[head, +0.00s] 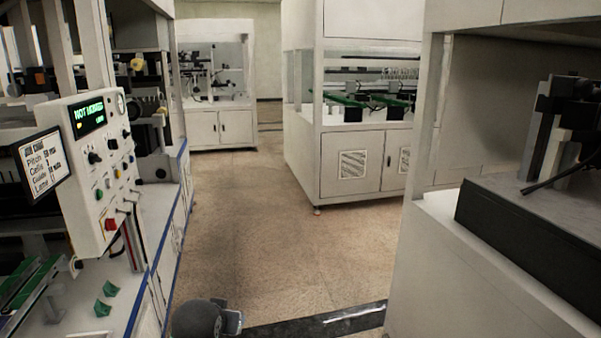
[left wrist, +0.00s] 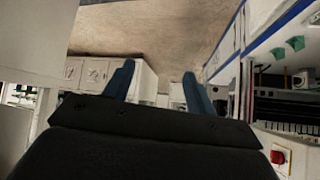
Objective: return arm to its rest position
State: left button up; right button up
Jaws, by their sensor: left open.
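My left gripper (left wrist: 158,88) shows in the left wrist view with its two blue fingers spread wide apart. Nothing is between them; floor and white cabinets lie beyond. In the head view a dark rounded part of my arm shows at the bottom edge, beside the left bench; the fingers cannot be made out there. My right gripper is in neither view.
A control panel (head: 97,165) with a green-lit display stands on the left bench, near small green pieces (head: 104,308). A white machine (head: 352,165) stands ahead, and another cabinet (head: 510,270) is close on the right. The floor (head: 270,230) between is clear.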

pick_arm(q)
jog(key=s+d+f+g, duration=0.1)
jog(key=s+f+g, duration=0.1)
jog(key=s+f, duration=0.5)
jog(key=s+d+f+g+h, duration=0.1)
jog(key=s+f, duration=0.7)
jog(key=s, duration=0.8)
jog(key=s+d+f+m+g, duration=0.1)
jog(key=s+f+g, duration=0.3)
jog(key=s+f, duration=0.4)
jog(key=s+d, duration=0.1)
jog(key=s, duration=0.3)
jog(key=shift+s+p, duration=0.2)
jog(key=shift+p, duration=0.2)
jog(key=shift+f, duration=0.1)
jog(key=shift+c, duration=0.4)
